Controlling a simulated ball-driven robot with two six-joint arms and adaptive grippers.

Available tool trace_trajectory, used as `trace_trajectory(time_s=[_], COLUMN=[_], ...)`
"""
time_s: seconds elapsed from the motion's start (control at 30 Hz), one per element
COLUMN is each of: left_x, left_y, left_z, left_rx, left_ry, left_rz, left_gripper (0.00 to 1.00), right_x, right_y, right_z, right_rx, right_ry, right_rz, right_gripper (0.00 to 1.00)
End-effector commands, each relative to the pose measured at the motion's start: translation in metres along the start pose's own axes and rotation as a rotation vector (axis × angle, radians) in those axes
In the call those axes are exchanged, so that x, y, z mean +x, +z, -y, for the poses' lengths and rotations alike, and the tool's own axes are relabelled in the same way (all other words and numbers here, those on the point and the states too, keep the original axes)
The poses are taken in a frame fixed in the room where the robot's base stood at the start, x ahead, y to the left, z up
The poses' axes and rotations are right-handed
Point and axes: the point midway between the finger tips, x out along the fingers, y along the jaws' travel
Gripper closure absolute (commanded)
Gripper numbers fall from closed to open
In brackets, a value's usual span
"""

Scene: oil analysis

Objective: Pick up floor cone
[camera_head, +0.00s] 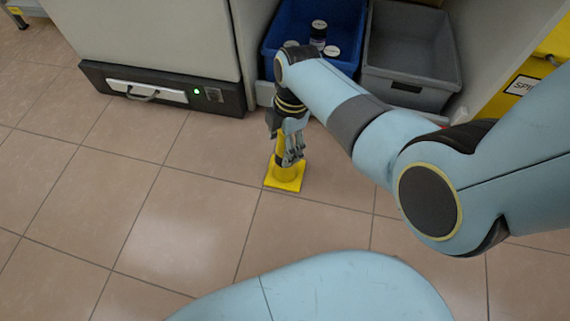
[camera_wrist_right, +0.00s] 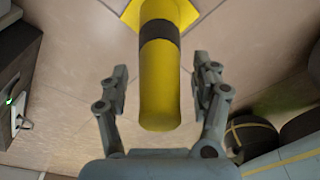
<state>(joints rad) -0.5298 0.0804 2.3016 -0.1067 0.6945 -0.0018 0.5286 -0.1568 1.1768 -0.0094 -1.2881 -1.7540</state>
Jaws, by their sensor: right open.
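The floor cone (camera_head: 286,175) is yellow with a dark band and a square yellow base, and stands upright on the tiled floor. In the head view its upper part is partly hidden by my right gripper (camera_head: 291,150). In the right wrist view the cone (camera_wrist_right: 160,85) shows as a yellow post between the two open fingers of my right gripper (camera_wrist_right: 160,92). Gaps show between the post and the finger on each side. My left gripper is not in view.
A blue bin (camera_head: 344,18) with several small jars and a grey bin (camera_head: 412,73) stand behind the cone. A cabinet (camera_head: 150,40) with a dark base is at upper left. A yellow box (camera_head: 515,85) is at right. Floor left of the cone is clear.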

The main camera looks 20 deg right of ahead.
Motion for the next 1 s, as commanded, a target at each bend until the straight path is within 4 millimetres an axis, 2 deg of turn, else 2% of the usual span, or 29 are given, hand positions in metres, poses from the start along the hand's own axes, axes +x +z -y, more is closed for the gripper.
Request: trace_trajectory(time_s=[0.07, 0.53, 1.0], left_x=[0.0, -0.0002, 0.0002], left_y=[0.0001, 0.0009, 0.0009], left_z=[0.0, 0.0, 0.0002], left_rx=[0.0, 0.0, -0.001], left_ry=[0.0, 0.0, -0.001], left_rz=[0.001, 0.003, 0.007], left_gripper=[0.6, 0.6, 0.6], right_x=[-0.0002, 0.0001, -0.0011], right_y=[-0.0001, -0.0001, -0.0003], right_z=[-0.0001, 0.0002, -0.0001], right_rx=[0.0, 0.0, 0.0], right_ry=[0.0, -0.001, 0.0], right_rz=[0.0, 0.0, 0.0], right_gripper=[0.38, 0.99, 1.0])
